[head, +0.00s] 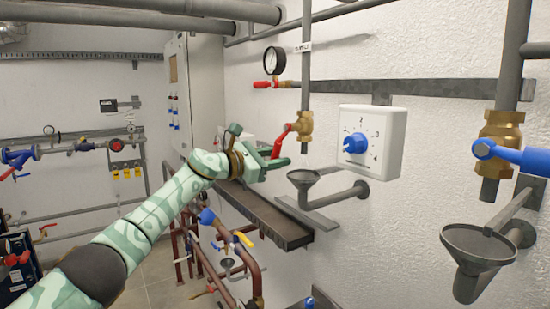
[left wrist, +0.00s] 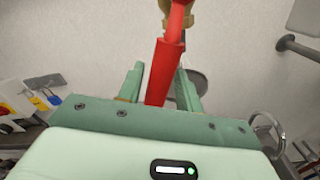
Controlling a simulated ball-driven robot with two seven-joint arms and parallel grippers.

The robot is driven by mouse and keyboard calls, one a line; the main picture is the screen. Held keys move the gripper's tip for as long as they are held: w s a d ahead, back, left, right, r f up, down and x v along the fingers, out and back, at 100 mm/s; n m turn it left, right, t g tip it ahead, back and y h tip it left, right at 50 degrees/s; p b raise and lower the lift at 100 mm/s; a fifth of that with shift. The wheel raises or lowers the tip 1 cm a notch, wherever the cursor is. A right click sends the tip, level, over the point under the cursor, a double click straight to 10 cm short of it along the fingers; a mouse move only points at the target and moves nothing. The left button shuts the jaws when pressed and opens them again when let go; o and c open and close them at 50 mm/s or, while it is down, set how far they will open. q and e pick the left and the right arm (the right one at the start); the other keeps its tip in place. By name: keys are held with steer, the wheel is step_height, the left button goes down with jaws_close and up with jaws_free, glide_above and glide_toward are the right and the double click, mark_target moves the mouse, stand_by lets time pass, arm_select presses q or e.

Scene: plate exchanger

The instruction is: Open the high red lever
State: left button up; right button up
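A red lever (head: 281,142) sits on a brass valve (head: 305,127) on a vertical grey pipe at the right wall. It slants down and to the left from the valve. My left gripper (head: 277,154) is at the lever's lower end. In the left wrist view, the red lever (left wrist: 166,72) runs down between the two green fingers of the left gripper (left wrist: 160,85). The fingers stand apart, with narrow gaps beside the lever, so it does not look clamped. The lever's lower end is hidden behind the gripper body. My right gripper is not in view.
A grey funnel (head: 303,178) is below the valve, and a white dial box (head: 371,142) is to its right. A pressure gauge (head: 274,61) with a small red handle (head: 264,85) is above left. A dark ledge (head: 262,212) runs under my gripper. A blue-handled valve (head: 500,152) is far right.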

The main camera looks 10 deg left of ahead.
arm_select(q)
steer(key=shift+o, duration=0.4)
steer(key=shift+s+a, duration=0.15)
steer(key=shift+a, duration=0.15)
steer(key=b+v, duration=0.5)
steer(key=v, duration=1)
steer(key=shift+s+b, duration=0.35)
steer(key=shift+a, duration=0.15)
